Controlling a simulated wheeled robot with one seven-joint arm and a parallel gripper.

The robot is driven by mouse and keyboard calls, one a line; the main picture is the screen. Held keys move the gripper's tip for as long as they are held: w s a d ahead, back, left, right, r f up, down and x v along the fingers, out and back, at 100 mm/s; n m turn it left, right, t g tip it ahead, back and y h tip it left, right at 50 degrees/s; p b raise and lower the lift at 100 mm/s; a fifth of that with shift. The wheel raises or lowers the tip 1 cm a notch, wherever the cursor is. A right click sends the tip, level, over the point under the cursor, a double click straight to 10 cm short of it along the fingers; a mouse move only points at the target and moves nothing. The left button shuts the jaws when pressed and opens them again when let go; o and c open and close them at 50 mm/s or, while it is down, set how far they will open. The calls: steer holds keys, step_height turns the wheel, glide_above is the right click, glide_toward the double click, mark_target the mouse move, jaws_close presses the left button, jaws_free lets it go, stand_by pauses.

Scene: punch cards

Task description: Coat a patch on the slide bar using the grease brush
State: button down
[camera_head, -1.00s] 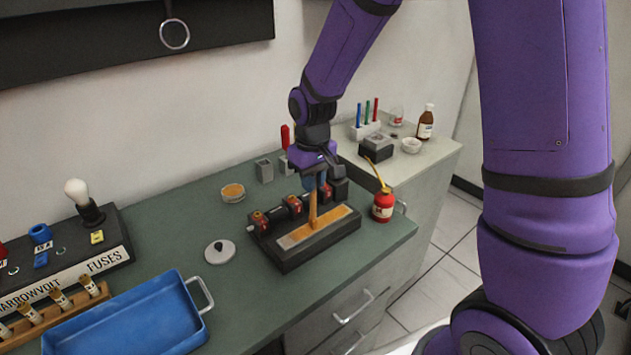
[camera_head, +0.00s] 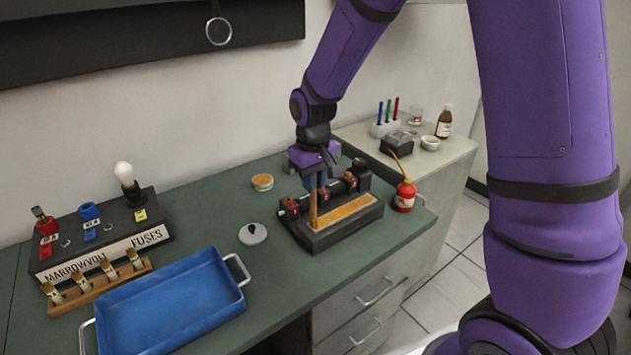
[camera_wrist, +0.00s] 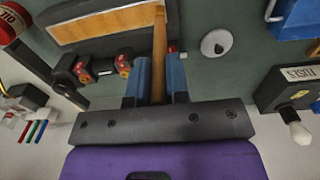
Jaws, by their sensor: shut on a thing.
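My gripper (camera_head: 318,182) is shut on the grease brush (camera_head: 313,208), a wooden stick held upright, tip down. The brush also shows in the wrist view (camera_wrist: 159,50) between the blue fingers (camera_wrist: 157,78). Its lower end is at the left end of the slide bar (camera_head: 350,211), an amber-topped strip on a dark block. The bar also shows in the wrist view (camera_wrist: 105,24). Whether the tip touches the bar, I cannot tell. A round tin with tan contents (camera_head: 262,182) stands behind, its lid (camera_head: 252,235) beside the block.
A red oil can (camera_head: 404,197) stands just right of the block. A blue tray (camera_head: 175,305) and a fuse board (camera_head: 105,240) are at the left. A pale side bench (camera_head: 455,152) holds a bottle and small items. Green bench top is clear around the lid.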

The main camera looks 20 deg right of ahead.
steer(key=shift+s+a+r, duration=0.1)
steer(key=shift+a+r, duration=0.05)
steer(key=shift+r, duration=0.45)
steer(key=shift+a+r, duration=0.1)
steer(key=shift+r, duration=0.5)
steer(key=shift+a+r, duration=0.1)
steer(key=shift+r, duration=2.7)
